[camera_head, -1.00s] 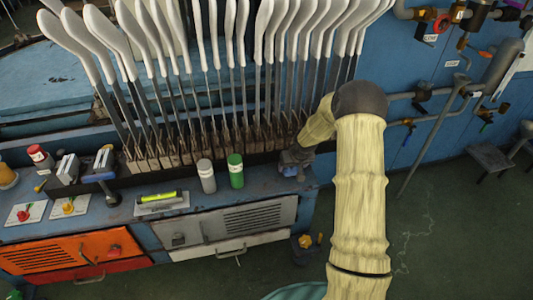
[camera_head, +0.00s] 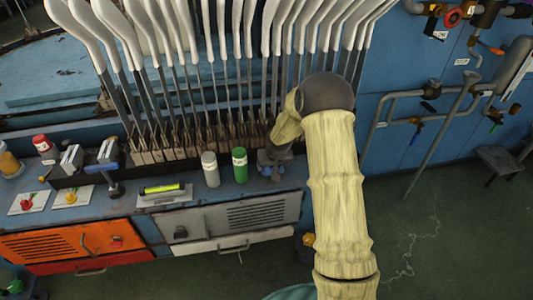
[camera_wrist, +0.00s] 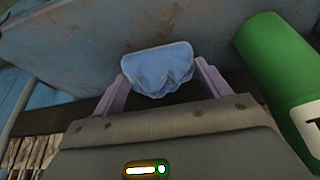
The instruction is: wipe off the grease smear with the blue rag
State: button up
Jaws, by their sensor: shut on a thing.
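My gripper (camera_wrist: 160,88) is shut on the blue rag (camera_wrist: 158,68), which is bunched between its two fingers in the wrist view. In the head view, my gripper (camera_head: 272,168) is at the right end of the worktop, just right of the green cylinder. Only a little of the rag shows there, low by the fingers. I cannot make out the grease smear in either view; my arm and the rag may cover it. I cannot tell whether the rag touches the surface.
The green cylinder (camera_head: 240,165) stands close beside my gripper and also shows in the wrist view (camera_wrist: 275,65). A grey cylinder (camera_head: 210,168) stands left of it. A row of white sock forms (camera_head: 235,35) rises behind. A yellow-green level (camera_head: 162,188) lies further left.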

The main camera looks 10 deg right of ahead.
jog(key=shift+a+f, duration=0.1)
jog(key=shift+a, duration=0.7)
notch_tip(320, 180, up, 8)
jog(key=p, duration=0.6)
jog(key=shift+r, duration=0.2)
jog(key=shift+s+f, duration=0.1)
